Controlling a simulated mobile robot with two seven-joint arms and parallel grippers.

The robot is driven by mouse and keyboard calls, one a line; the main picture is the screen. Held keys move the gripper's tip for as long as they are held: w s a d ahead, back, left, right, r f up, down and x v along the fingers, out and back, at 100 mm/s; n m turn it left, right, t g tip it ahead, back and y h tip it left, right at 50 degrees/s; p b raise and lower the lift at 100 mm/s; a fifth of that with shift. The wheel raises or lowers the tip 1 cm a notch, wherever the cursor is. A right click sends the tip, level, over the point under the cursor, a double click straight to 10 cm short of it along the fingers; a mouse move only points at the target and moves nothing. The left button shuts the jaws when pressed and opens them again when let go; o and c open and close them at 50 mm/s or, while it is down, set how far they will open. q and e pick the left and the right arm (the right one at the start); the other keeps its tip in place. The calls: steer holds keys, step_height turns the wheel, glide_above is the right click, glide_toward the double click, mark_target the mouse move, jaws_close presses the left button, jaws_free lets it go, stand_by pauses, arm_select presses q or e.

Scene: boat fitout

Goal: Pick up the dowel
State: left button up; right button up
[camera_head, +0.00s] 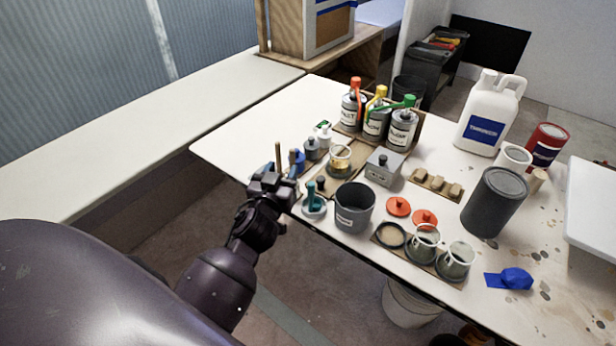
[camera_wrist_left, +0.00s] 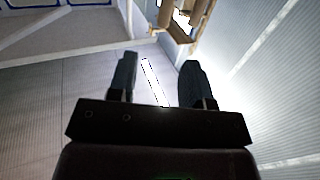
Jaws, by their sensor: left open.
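A thin brown upright stick (camera_head: 278,158), which looks like the dowel, shows just above my left gripper at the table's near left edge. Its lower end is hidden behind the gripper. My left gripper (camera_head: 271,180) is open and lies over the table edge. In the left wrist view its two fingers (camera_wrist_left: 155,85) stand apart, and I cannot make out the dowel between them. A short pale wooden cylinder (camera_head: 538,181) stands at the far right, beside a white cup. My right gripper is not in view.
Close to my left gripper are a blue item (camera_head: 296,161), a teal-handled item (camera_head: 313,203) and a grey pot (camera_head: 354,207). Labelled bottles (camera_head: 376,122), glass jars (camera_head: 455,260) and a dark canister (camera_head: 494,202) crowd the table (camera_head: 235,143). Its far left corner is clear.

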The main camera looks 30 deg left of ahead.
mark_target(291, 152)
arm_select(q)
steer(key=shift+f+x, duration=0.15)
steer(key=shift+x, duration=2.55)
steer(key=shift+f+x, duration=0.2)
steer(key=shift+x, duration=2.5)
steer(key=shift+a, duration=0.1)
jaws_close()
